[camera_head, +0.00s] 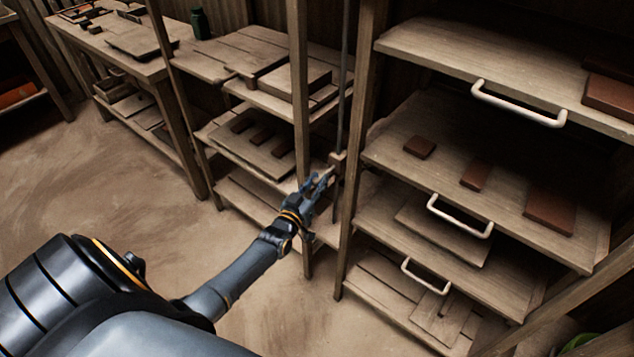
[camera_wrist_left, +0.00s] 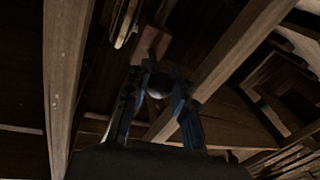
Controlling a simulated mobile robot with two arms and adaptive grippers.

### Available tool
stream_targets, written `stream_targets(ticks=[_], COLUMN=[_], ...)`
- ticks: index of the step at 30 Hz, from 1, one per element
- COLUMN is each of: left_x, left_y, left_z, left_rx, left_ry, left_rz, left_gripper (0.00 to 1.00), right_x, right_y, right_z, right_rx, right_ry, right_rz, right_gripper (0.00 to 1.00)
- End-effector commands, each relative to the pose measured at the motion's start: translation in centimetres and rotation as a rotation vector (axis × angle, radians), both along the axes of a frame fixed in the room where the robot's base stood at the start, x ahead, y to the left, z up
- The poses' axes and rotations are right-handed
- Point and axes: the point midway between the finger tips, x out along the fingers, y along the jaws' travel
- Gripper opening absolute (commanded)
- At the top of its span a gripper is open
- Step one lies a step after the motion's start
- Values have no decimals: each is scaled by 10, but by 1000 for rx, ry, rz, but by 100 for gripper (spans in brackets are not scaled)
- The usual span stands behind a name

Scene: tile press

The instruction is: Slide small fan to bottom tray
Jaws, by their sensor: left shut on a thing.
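My left gripper (camera_head: 326,181) is shut on a small dark round knob (camera_wrist_left: 159,86), which shows between its fingers in the left wrist view. In the head view the fingers are beside a vertical rod (camera_head: 343,85) that carries a small brown block (camera_head: 337,159). The block also seems to show just beyond the fingertips in the wrist view (camera_wrist_left: 152,42). I cannot make out a clear fan shape. The bottom tray (camera_head: 375,268) of the right rack has a pale handle (camera_head: 427,289). My right gripper is not in view.
The middle tray (camera_head: 470,150) of the right rack holds brown tiles (camera_head: 550,209). The upper tray (camera_head: 450,50) has a pale handle (camera_head: 520,118). Wooden posts (camera_head: 299,100) stand close to my left gripper. A workbench (camera_head: 75,40) is at the far left. The floor (camera_head: 90,190) is clear.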

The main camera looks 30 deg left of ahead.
Motion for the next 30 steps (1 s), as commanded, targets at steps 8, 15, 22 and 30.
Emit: stream_targets(ticks=[8,15,22,30], left_x=[-3,-5,-38,-94], left_y=[-1,-1,-5,-12], left_z=[-7,-6,-7,-7], left_rx=[-2,-1,-3,-3], left_ry=[16,12,15,16], left_rz=[-1,0,-1,-1], left_gripper=[48,48,48,48], right_x=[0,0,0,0], right_y=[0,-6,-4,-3], right_z=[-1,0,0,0], right_rx=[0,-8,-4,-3], right_ry=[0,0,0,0], right_rz=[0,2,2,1], right_gripper=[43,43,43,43])
